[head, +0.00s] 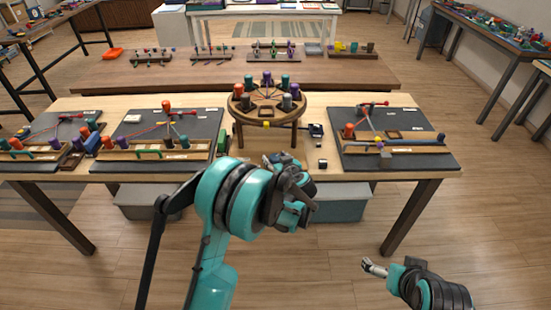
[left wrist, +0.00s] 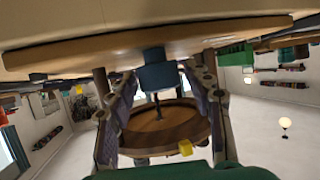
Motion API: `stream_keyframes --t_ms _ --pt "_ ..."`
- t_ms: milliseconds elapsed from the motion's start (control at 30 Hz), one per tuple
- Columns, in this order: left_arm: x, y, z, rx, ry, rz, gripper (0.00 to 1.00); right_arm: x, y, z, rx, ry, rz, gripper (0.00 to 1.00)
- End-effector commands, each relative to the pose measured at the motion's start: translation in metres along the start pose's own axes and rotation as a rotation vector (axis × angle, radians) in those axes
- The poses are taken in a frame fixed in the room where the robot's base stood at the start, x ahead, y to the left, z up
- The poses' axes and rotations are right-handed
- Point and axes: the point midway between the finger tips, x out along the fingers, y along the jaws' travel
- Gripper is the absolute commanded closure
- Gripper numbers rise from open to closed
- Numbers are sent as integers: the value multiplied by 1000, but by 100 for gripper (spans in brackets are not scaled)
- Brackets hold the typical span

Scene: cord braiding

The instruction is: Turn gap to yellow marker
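The round wooden braiding disk (head: 268,113) stands on legs at the middle of the table, with several coloured bobbins around its rim and cords meeting near its centre. A yellow marker (head: 266,124) sits at its front edge. My left gripper (head: 300,192) is in front of the table, apart from the disk. In the left wrist view its fingers (left wrist: 160,105) are spread, with the disk (left wrist: 165,130) and marker (left wrist: 185,148) beyond. My right gripper (head: 374,268) is low at right; its opening is unclear.
Dark boards (head: 350,155) with pegs and cords lie on both sides of the disk. Small dark items (head: 316,130) lie just right of it. A second table (head: 330,73) stands behind. The floor at front right is clear.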

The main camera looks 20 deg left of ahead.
Motion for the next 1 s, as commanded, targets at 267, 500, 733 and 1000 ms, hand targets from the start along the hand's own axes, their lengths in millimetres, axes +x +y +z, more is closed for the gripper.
stream_keyframes --t_ms 267,500,733,1000 --pt "0 0 -1 2 1 0 42 0 0 0 0 0 0 0" --pt "-27 1 -1 4 2 3 42 0 0 0 0 0 0 0" --pt "-79 1 0 3 2 4 42 0 0 0 0 0 0 0" --pt "-116 1 0 1 1 2 42 0 0 0 0 0 0 0"
